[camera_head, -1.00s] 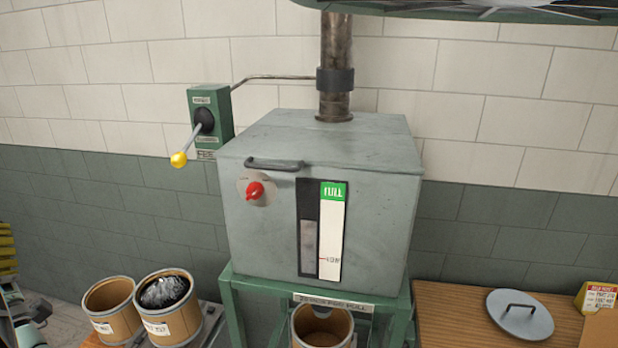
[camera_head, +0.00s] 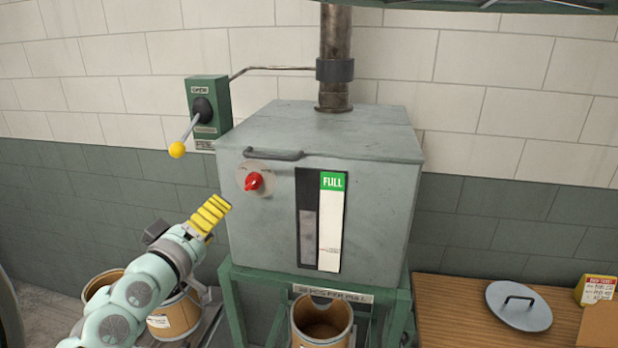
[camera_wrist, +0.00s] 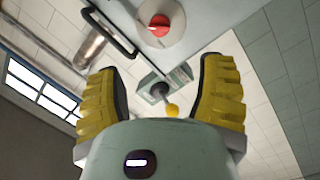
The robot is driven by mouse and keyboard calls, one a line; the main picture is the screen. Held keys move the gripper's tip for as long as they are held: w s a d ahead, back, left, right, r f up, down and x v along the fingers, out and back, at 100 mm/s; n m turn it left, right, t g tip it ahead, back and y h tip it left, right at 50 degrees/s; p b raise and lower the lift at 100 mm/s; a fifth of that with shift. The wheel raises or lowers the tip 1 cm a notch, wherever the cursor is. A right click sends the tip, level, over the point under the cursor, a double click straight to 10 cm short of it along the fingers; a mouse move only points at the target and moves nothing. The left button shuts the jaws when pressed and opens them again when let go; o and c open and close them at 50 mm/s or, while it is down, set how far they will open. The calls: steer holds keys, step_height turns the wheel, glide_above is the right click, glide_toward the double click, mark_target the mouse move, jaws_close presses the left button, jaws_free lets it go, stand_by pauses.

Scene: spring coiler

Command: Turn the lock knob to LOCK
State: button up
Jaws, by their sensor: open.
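The red lock knob (camera_head: 254,182) sits on a round plate (camera_head: 262,180) on the front of the grey metal box, near its upper left corner. It also shows in the wrist view (camera_wrist: 159,25), at the top, beyond the fingertips. My gripper (camera_head: 214,209) has yellow ribbed fingers and is in front of the box, below and left of the knob, apart from it. In the wrist view the two fingers (camera_wrist: 165,92) are spread wide with nothing between them. The plate's markings are too small to read.
A dark handle (camera_head: 274,154) is just above the knob. A green lever box (camera_head: 209,105) with a yellow-tipped lever (camera_head: 178,149) is on the wall at left. Fibre drums (camera_head: 175,312) stand below my arm. A wooden table (camera_head: 450,310) with a round lid (camera_head: 519,306) is at right.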

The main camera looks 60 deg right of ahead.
mark_target(248, 186)
steer(key=p+x, duration=0.1)
steer(key=x, duration=0.6)
steer(key=p+x, duration=0.2)
steer(key=x, duration=0.5)
steer(key=shift+s+d, duration=0.15)
steer(key=shift+d, duration=0.15)
steer(key=shift+a, duration=0.1)
jaws_close()
stand_by(0.3)
